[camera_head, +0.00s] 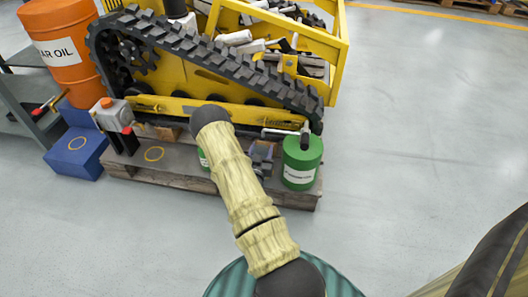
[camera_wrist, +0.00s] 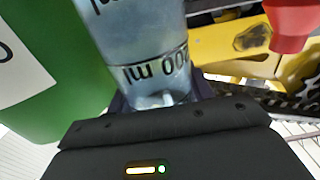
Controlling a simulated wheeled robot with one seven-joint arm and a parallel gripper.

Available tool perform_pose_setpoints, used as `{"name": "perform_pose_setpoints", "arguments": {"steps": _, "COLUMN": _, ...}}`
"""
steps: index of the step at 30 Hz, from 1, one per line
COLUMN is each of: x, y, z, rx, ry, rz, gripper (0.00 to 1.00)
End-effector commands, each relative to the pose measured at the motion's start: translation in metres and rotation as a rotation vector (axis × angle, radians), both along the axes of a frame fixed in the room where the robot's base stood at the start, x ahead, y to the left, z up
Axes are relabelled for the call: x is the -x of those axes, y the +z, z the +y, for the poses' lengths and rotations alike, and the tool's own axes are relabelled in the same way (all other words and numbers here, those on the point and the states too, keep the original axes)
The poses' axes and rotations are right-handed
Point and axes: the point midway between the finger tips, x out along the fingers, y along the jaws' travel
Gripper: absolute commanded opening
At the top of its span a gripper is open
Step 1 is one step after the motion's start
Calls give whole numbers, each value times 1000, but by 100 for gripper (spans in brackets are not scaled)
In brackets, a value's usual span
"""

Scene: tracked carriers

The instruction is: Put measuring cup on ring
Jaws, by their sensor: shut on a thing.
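The measuring cup (camera_wrist: 145,45) is translucent, with dark "ml" markings, and fills the upper middle of the wrist view. My gripper (camera_wrist: 160,102) is shut on it, near the cup's lower part in that picture. In the head view my gripper (camera_head: 263,155) is over the right part of the pallet, largely hidden by my arm; the cup is hard to make out there. One yellow ring (camera_head: 153,147) lies on the grey pallet top (camera_head: 185,165). Another yellow ring (camera_head: 77,137) is on a blue block (camera_head: 78,158) at the left.
A green canister (camera_head: 301,160) stands right beside my gripper, and another green thing (camera_head: 203,157) shows behind my arm. A yellow tracked carrier (camera_head: 215,75) is behind the pallet. Open floor lies right.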

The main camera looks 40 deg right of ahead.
Motion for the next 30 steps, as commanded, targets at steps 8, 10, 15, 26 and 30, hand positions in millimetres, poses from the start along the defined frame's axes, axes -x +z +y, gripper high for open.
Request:
{"name": "perform_pose_setpoints", "arguments": {"steps": 8, "x": -24, "y": -1, "z": -27, "rx": 1, "ry": 0, "rz": -1, "gripper": 17}}
{"name": "perform_pose_setpoints", "arguments": {"steps": 10, "x": -24, "y": 0, "z": -27, "rx": 1, "ry": 0, "rz": 1, "gripper": 17}}
{"name": "perform_pose_setpoints", "arguments": {"steps": 15, "x": -24, "y": 0, "z": -27, "rx": 1, "ry": 0, "rz": 1, "gripper": 17}}
{"name": "perform_pose_setpoints", "arguments": {"steps": 26, "x": -33, "y": -29, "z": -38, "rx": 0, "ry": 1, "rz": 0, "gripper": 17}}
{"name": "perform_pose_setpoints", "arguments": {"steps": 30, "x": -33, "y": -36, "z": -38, "rx": 1, "ry": 0, "rz": -1, "gripper": 17}}
